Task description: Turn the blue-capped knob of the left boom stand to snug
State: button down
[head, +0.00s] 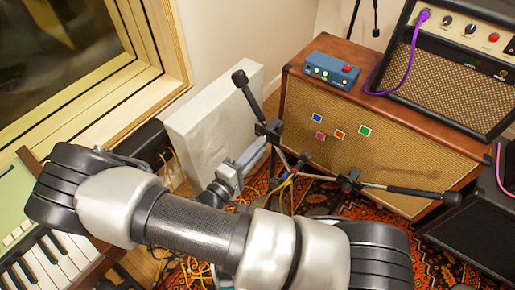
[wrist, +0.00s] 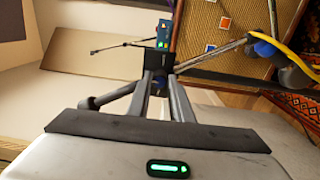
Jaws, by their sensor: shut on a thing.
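The left boom stand shows in the head view with its black clutch (head: 270,130); its boom rises up and left to a black end (head: 241,79). My gripper (head: 262,146) reaches this clutch from the lower left. In the wrist view the two fingers of my gripper (wrist: 160,84) come together at the black clutch block (wrist: 155,66), shut on a part there. That part, which I take to be the knob, is mostly hidden between the fingertips.
A second black clutch (head: 350,181) and boom lie to the right. Behind stand a wicker-fronted cabinet (head: 385,150) bearing a blue pedal (head: 331,70), and an amp (head: 445,75). A pale panel (head: 212,115) is close on the left. Yellow cables (wrist: 298,60) hang near the stand.

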jog(key=c, duration=1.6)
grip_release()
jog(key=p+v, duration=0.1)
jog(key=v, duration=1.6)
jog(key=shift+s+p, duration=0.25)
jog(key=shift+p, duration=0.15)
